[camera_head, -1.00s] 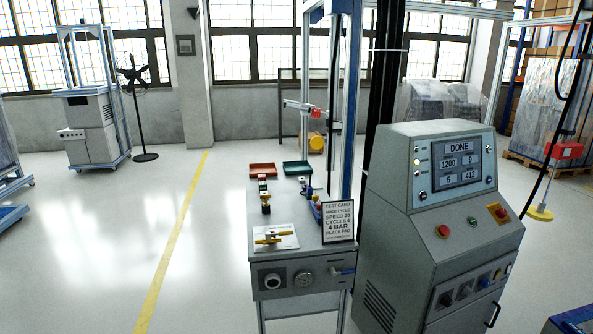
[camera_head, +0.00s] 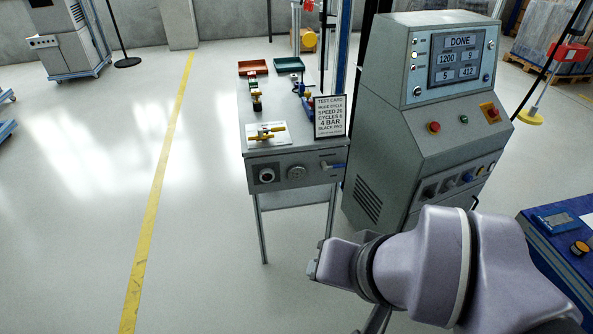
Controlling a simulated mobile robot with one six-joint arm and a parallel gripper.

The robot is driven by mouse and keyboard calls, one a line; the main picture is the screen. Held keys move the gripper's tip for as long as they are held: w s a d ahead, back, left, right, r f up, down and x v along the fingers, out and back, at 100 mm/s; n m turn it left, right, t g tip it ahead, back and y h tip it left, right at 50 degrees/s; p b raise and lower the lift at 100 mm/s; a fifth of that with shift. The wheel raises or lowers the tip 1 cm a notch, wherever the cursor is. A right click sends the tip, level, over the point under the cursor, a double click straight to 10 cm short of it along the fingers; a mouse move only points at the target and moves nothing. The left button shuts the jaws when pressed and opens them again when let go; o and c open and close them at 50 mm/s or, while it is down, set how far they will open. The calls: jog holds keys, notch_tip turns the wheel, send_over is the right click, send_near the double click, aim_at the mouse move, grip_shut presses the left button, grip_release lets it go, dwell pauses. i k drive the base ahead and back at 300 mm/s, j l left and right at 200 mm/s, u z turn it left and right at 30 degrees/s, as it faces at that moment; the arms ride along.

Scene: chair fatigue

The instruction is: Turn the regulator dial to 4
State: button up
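The front panel (camera_head: 326,172) of the grey bench carries a dark round knob in a pale ring (camera_head: 266,175), a round gauge-like dial (camera_head: 296,173) and a blue-handled lever (camera_head: 333,166). The knob is probably the regulator dial; its marks and setting are too small to read. My arm (camera_head: 425,262) reaches in from the lower right, and its end (camera_head: 318,264) is below and in front of the panel's right part, apart from the knob in the picture. No fingers can be made out, so the gripper's opening does not show.
A test card (camera_head: 330,117) on the bench reads "4 BAR". Beside it is a yellow-handled valve (camera_head: 267,132). The grey console (camera_head: 425,110) right of the bench displays "DONE". A blue cabinet (camera_head: 560,262) is at the lower right. Floor left of the bench is free.

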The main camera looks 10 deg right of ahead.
aim_at(266, 175)
jog(key=i+j+u, duration=0.25)
jog(key=i+j, duration=0.3)
jog(key=i+j+u, duration=0.25)
jog(key=i+j, duration=0.25)
jog(key=i, duration=0.05)
